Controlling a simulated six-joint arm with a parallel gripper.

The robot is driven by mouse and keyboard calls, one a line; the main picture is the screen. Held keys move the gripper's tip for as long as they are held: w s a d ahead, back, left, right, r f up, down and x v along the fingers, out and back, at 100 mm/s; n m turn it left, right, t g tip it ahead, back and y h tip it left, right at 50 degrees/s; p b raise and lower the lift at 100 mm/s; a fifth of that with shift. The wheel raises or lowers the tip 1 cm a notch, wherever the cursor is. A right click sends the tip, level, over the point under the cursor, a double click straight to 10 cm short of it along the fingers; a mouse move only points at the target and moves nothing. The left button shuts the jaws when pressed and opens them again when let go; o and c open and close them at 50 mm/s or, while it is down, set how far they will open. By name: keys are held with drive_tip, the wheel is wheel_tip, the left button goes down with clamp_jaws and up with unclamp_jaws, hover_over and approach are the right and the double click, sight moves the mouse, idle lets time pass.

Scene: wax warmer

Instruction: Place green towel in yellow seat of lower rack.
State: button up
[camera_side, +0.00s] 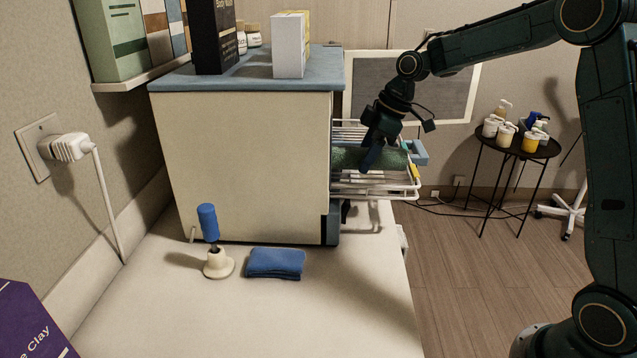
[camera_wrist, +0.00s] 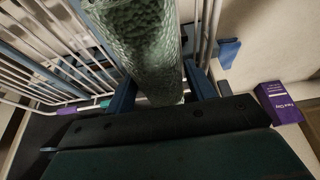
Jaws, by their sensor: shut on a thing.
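The green towel (camera_side: 395,158) is a rolled, textured cylinder, and it also fills the top middle of the wrist view (camera_wrist: 145,45). My gripper (camera_side: 372,160) is shut on it, with one blue finger on each side in the wrist view (camera_wrist: 160,92). It is held at the pulled-out white wire rack (camera_side: 385,190) on the warmer's right side. A yellow mark (camera_side: 415,172) shows at that rack's outer end. I cannot tell whether the towel touches the wires. The rack floor beneath it is partly hidden by the towel and my gripper.
The cream warmer (camera_side: 250,165) stands left of the rack, with boxes on its blue top. A folded blue cloth (camera_side: 275,263) and a blue-handled item in a cream holder (camera_side: 217,263) are on the bed in front. Wires (camera_wrist: 40,60) lie close left of the towel.

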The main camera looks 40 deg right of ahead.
drive_tip(key=shift+f, duration=1.1)
drive_tip(key=shift+f, duration=0.15)
drive_tip(key=o, duration=1)
drive_tip(key=shift+o, duration=0.2)
drive_tip(key=v, duration=1.2)
drive_tip(key=shift+r, duration=0.2)
